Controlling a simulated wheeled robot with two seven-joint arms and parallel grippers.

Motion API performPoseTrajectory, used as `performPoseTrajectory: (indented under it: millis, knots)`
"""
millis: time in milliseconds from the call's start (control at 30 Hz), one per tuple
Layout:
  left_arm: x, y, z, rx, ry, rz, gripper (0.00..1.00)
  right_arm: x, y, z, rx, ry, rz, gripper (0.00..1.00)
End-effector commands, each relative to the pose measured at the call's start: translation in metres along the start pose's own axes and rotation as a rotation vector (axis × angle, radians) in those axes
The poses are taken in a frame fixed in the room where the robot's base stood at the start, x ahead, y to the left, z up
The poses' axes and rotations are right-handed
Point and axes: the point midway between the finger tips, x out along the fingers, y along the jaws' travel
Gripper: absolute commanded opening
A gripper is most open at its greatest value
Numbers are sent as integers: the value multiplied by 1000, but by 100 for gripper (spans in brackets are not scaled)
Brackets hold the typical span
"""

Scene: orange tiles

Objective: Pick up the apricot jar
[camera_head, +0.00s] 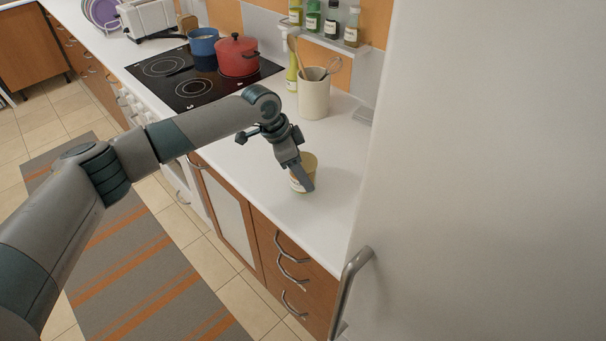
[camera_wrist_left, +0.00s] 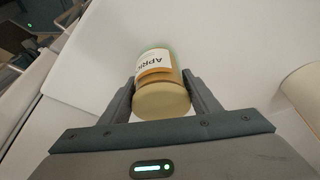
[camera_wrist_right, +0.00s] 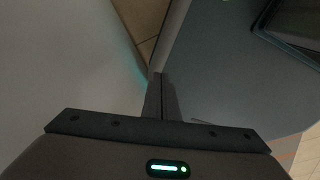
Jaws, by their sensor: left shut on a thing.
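The apricot jar (camera_head: 309,162) has a tan lid and a white label, and is on or just above the white counter near its front edge; I cannot tell which. In the left wrist view the apricot jar (camera_wrist_left: 156,75) sits between the fingers, its label reading "APRI". My left gripper (camera_head: 301,180) is shut on the jar, with a finger on each side in the left wrist view (camera_wrist_left: 160,97). One finger hides part of the jar in the head view. My right gripper (camera_wrist_right: 161,92) shows only in the right wrist view, its fingers together and empty.
A cream utensil crock (camera_head: 314,95) stands behind the jar. A tall pale door with a handle (camera_head: 350,285) closes off the right. The counter (camera_head: 250,165) around the jar is clear.

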Motion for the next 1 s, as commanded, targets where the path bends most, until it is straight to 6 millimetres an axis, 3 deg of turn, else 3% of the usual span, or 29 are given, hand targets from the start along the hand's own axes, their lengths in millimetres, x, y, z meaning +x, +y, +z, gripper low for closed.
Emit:
performPoseTrajectory:
  millis: [233,700,1000]
  knots:
    - [-29,-1,-13,4,3,-4,22,21,0,2,-1,0,0,0]
    - [-64,80,-61,6,3,-2,22,48,0,5,-1,0,1,0]
    - [-77,107,-77,2,2,-1,22,54,0,-4,-2,22,0,0]
